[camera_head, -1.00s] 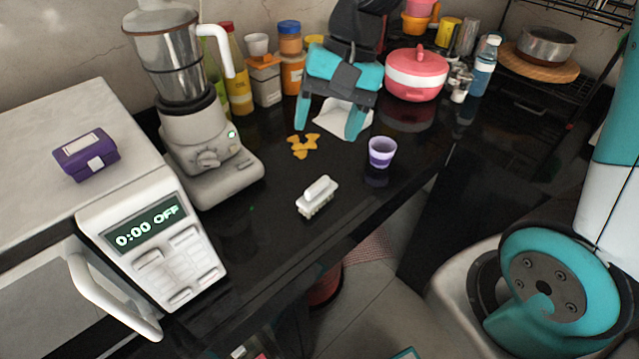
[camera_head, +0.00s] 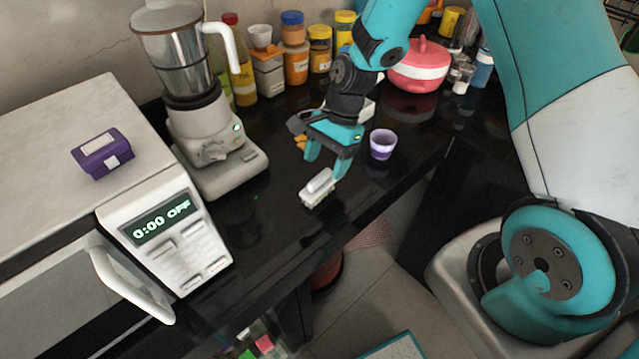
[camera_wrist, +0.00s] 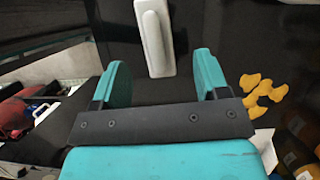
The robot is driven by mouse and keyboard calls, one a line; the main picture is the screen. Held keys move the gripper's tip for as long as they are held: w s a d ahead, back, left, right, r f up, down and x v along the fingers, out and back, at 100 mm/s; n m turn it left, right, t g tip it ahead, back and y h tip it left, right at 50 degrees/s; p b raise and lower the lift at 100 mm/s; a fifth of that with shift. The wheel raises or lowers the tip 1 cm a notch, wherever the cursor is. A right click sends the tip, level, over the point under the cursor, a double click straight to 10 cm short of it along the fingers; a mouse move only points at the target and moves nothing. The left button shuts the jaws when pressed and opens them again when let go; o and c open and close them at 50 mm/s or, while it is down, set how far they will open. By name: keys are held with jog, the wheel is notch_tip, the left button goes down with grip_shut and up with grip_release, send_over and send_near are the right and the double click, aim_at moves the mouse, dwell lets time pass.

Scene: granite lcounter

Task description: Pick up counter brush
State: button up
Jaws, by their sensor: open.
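The counter brush (camera_head: 318,188) is white with a raised handle and lies on the black counter near its front edge. My gripper (camera_head: 325,168) is open, just behind and above the brush in the head view, its teal fingers pointing down. In the wrist view the brush (camera_wrist: 154,36) shows its pale handle beyond the fingertips, in line with the gap between the fingers of my gripper (camera_wrist: 163,75). Nothing is between the fingers. I cannot tell how high the fingertips are above the counter.
A purple cup (camera_head: 382,145) stands close to the right of my gripper. Yellow pieces (camera_wrist: 262,88) lie on the counter. A blender (camera_head: 205,130) and a microwave (camera_head: 165,235) stand to the left. A red pot (camera_head: 420,68) and jars stand behind.

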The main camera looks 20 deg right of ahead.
aim_at(323, 173)
jog(key=shift+p+x, duration=0.75)
jog(key=shift+x, duration=2.1)
jog(key=shift+s+a, duration=0.1)
jog(key=shift+s, duration=0.05)
jog(key=shift+c, duration=0.2)
jog(key=c, duration=1.1)
